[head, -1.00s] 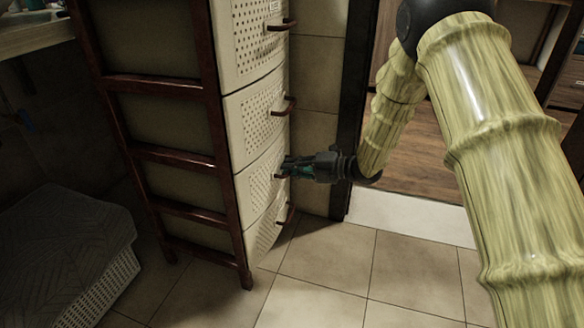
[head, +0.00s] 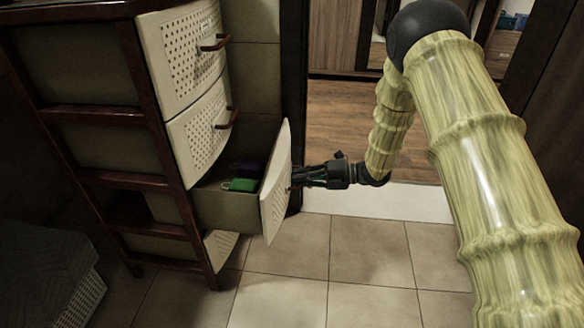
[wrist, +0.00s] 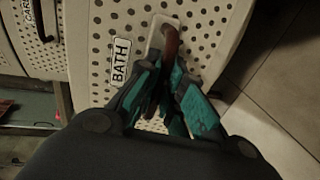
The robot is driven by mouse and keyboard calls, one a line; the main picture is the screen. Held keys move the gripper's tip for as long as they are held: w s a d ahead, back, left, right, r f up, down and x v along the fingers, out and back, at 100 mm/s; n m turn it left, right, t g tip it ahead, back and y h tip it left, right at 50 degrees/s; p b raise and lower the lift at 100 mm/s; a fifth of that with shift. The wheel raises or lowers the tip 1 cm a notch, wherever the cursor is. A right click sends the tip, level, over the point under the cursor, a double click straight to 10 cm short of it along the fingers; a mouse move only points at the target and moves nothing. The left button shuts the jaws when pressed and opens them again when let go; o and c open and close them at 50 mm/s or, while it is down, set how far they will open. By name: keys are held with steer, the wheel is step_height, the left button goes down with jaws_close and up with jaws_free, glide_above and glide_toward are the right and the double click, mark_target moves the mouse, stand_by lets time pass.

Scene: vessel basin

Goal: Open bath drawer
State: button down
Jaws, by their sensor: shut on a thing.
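The bath drawer (head: 277,185) is pulled well out of the cabinet, third front from the top. Its perforated cream front carries a "BATH" label (wrist: 120,60) in the wrist view. A green item (head: 242,185) and a dark item lie inside it. My gripper (head: 300,176) is at the outer face of this drawer front. In the wrist view its teal-padded fingers (wrist: 172,92) are closed around the dark red-brown handle (wrist: 170,42). The fingers hide the lower part of the handle.
The cabinet (head: 140,90) has a dark wood frame, with shut drawers (head: 200,135) above and one below (head: 220,245). A grey covered basket (head: 75,290) stands at lower left. Tiled floor (head: 300,285) is clear in front. A doorway with a wooden floor opens behind my arm.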

steer(key=f+p+v, duration=0.1)
steer(key=p+v, duration=0.1)
steer(key=v, duration=0.5)
steer(key=shift+f, duration=0.3)
steer(key=shift+d, duration=0.1)
steer(key=c, duration=1.5)
jaws_free()
steer(key=v, duration=1.2)
